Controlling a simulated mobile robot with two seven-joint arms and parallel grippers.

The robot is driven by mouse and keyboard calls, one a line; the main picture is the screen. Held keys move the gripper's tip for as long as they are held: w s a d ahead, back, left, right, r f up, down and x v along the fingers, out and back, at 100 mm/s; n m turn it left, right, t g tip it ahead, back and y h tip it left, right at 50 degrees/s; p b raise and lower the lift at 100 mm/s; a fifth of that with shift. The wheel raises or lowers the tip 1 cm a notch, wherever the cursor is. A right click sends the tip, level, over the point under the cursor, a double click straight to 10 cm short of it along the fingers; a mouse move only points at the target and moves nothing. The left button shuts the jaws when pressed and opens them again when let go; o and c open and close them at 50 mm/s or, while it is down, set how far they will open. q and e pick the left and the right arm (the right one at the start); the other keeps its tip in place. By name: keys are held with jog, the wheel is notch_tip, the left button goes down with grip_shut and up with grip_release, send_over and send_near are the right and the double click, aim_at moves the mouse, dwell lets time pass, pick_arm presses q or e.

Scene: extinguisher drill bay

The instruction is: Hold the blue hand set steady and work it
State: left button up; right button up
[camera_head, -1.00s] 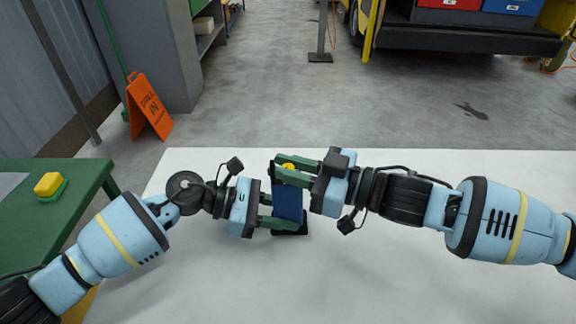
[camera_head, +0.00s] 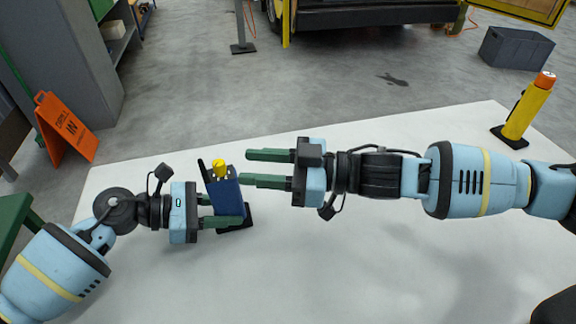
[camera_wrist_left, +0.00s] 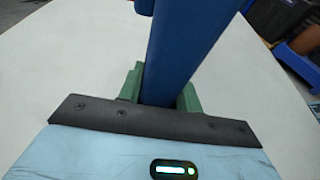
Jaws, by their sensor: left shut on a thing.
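The blue hand set (camera_head: 226,194) stands upright over a small black base (camera_head: 244,212) on the white table. It has a yellow top part (camera_head: 219,169) and a thin black piece beside that. My left gripper (camera_head: 226,209) is shut on its body from the left. In the left wrist view the blue body (camera_wrist_left: 185,45) rises between the green fingers, and its top is out of frame. My right gripper (camera_head: 246,168) is open and empty, its fingers pointing left. Its tips are just right of the yellow top, apparently clear of it.
A yellow cylinder with an orange top (camera_head: 528,108) stands on a black base at the table's right. The white table (camera_head: 330,260) is clear in front. An orange sign (camera_head: 66,128) and a dark grey bin (camera_head: 515,47) stand on the floor.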

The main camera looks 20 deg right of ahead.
jog(key=shift+v, duration=2.65)
jog(key=shift+a, duration=0.1)
pick_arm(q)
jog(key=o, duration=0.8)
jog(key=shift+o, duration=0.2)
jog(key=shift+a, duration=0.1)
jog(key=v, duration=1.2)
